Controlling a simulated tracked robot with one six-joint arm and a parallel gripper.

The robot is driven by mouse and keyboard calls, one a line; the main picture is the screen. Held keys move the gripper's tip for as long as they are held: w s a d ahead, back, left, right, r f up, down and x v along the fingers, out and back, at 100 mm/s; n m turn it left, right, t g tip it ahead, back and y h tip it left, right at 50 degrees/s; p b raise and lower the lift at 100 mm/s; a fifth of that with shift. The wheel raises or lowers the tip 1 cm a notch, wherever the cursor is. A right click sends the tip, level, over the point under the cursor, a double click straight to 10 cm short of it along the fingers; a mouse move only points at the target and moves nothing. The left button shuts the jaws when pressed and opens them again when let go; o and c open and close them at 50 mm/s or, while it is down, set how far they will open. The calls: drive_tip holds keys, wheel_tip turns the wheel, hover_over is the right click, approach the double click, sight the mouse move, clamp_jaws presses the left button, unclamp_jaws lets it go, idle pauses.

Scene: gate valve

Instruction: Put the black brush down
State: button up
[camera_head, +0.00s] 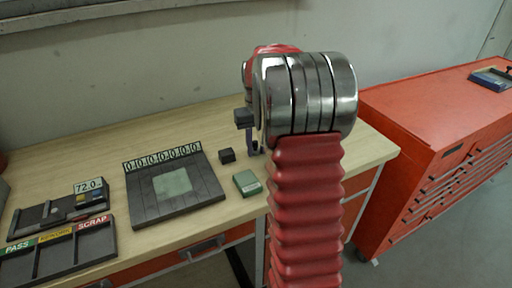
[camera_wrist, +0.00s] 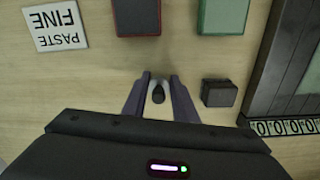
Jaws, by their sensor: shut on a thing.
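My gripper (camera_wrist: 159,80) is in the wrist view, with its two fingers pointing at the bench top. It is shut on a small dark, rounded thing with a pale part, which I take to be the black brush (camera_wrist: 158,95). Only its end shows between the fingers, and I cannot tell its height above the wood. In the head view, my gripper (camera_head: 252,146) shows partly at the left of my wrist, above the bench (camera_head: 90,155). I cannot make out the brush there.
A small dark block (camera_head: 227,155) (camera_wrist: 219,92) stands close to the gripper. A dark plate (camera_head: 150,208) and sorting tray (camera_head: 68,247) stand left. Bare wood surrounds the fingers.

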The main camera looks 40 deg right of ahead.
sight(256, 152)
drive_tip(key=shift+f, duration=0.1)
drive_tip(key=o, duration=1.1)
wheel_tip(256, 152, up, 12)
idle(0.6)
